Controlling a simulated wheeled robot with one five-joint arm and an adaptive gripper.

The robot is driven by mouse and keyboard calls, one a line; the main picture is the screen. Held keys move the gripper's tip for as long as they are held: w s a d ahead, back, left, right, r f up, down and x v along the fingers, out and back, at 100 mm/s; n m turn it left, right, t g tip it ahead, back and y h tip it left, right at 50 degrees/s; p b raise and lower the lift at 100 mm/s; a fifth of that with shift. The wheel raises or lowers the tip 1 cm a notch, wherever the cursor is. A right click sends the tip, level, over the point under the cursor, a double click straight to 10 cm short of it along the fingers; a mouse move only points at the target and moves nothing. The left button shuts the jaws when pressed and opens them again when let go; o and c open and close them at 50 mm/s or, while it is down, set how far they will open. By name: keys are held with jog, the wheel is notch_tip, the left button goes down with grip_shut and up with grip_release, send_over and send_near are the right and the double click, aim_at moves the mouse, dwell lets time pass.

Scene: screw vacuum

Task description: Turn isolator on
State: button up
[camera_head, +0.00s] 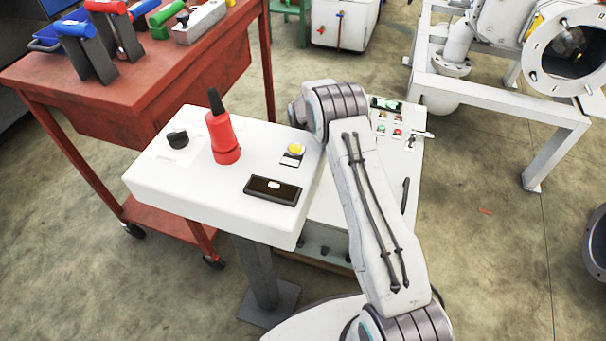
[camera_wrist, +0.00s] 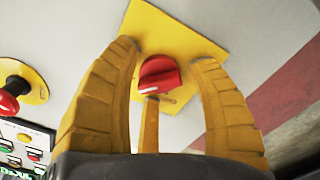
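The isolator switch is a red rotary knob (camera_wrist: 160,75) with a white mark, on a yellow square plate (camera_wrist: 158,22) on a pale panel in the wrist view. My gripper (camera_wrist: 163,62) has yellow ribbed fingers. Two are spread to the left and right of the knob, and a third is below it. The side fingers stand apart from the knob, with plate showing between. I cannot tell whether the lower finger touches it. In the head view my arm hides the gripper, and the isolator does not show.
In the wrist view, a red button (camera_wrist: 9,102) on a yellow plate and a small button panel (camera_wrist: 22,146) lie left. In the head view, a white console (camera_head: 215,195) with a red handle (camera_head: 222,135) and a control cabinet (camera_head: 414,165) stand beside my arm. A red workbench (camera_head: 100,110) is left.

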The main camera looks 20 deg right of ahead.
jog(key=shift+o, duration=0.7)
jog(key=shift+r, duration=0.1)
notch_tip(320, 180, up, 12)
dwell(0.6)
